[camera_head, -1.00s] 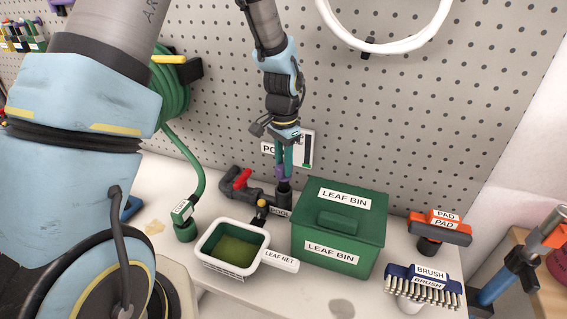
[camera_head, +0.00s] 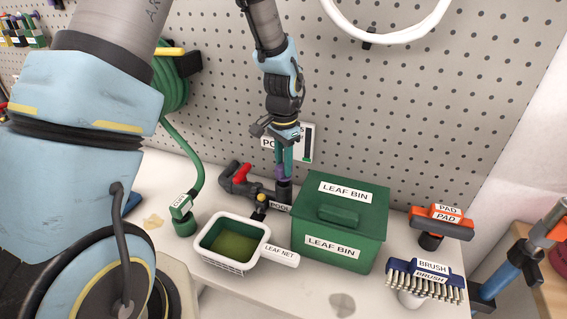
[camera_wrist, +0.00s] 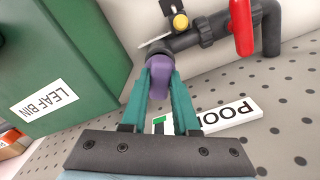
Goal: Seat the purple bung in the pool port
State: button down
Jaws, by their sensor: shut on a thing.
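My gripper (camera_head: 284,157) points down at the back of the bench, beside the leaf bin. Its green fingers are shut on the purple bung (camera_wrist: 158,80), which also shows as a small purple patch in the head view (camera_head: 283,172). The bung is at the top of the dark upright pool port (camera_head: 284,190). In the wrist view the bung overlaps the dark port end (camera_wrist: 158,47). I cannot tell how deep the bung sits, as its lower end and the port mouth are hidden.
The green leaf bin (camera_head: 338,230) stands close to the right of the port. A pipe with a red valve handle (camera_head: 243,173) lies to the left. The leaf net (camera_head: 234,243) is in front. The pegboard with a POOL sign (camera_wrist: 232,116) is behind.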

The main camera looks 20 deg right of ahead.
jog(key=shift+f+b, duration=0.6)
jog(key=shift+f, duration=0.45)
jog(key=c, duration=0.6)
grip_release()
jog(key=shift+r, duration=0.15)
jog(key=shift+r+p, duration=1.9)
jog(key=shift+r, duration=0.5)
